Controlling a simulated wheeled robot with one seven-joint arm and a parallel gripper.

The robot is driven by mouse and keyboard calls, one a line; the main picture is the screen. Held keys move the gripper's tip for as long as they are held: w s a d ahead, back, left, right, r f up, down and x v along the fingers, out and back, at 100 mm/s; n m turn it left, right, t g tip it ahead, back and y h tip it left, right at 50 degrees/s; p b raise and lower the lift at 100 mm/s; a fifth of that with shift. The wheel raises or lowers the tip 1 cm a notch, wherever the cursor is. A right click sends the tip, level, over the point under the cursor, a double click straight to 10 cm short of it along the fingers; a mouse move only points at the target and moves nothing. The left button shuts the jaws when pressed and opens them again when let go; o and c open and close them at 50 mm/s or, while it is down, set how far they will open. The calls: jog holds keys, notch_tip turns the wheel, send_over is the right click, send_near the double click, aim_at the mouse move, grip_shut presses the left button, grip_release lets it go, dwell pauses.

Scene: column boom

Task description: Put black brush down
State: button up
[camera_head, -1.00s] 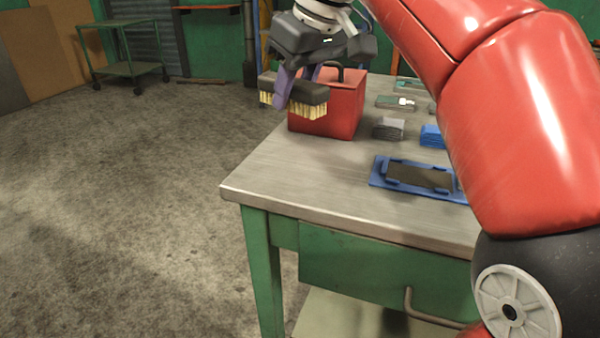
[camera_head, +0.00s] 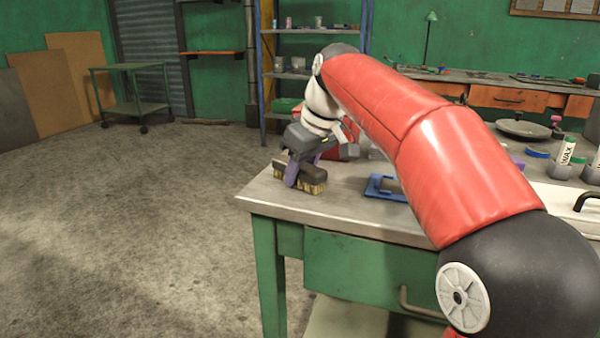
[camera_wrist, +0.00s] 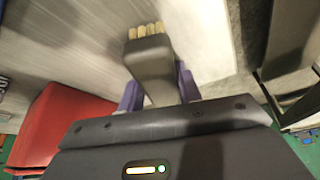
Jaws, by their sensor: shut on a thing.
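The black brush (camera_head: 314,172) has a dark block and tan bristles that point down. My gripper (camera_head: 301,173) is shut on it, with a purple finger on either side of the block. The brush is over the near left part of the metal-topped workbench (camera_head: 262,192), low by the surface. I cannot tell whether the bristles touch the top. In the wrist view the brush (camera_wrist: 150,60) sticks out between the purple fingers, with some bristles showing at its far end. My gripper hides part of the block.
A red box (camera_wrist: 62,125) stands on the bench close beside my gripper. A blue tray (camera_head: 376,188) lies to the right, partly behind my arm. The bench's left edge is close to the brush, with open floor (camera_head: 150,230) beyond.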

jog(key=shift+f, duration=0.1)
jog(key=o, duration=0.9)
jog(key=p+v, duration=0.1)
jog(key=v, duration=1.1)
jog(key=shift+p, duration=0.35)
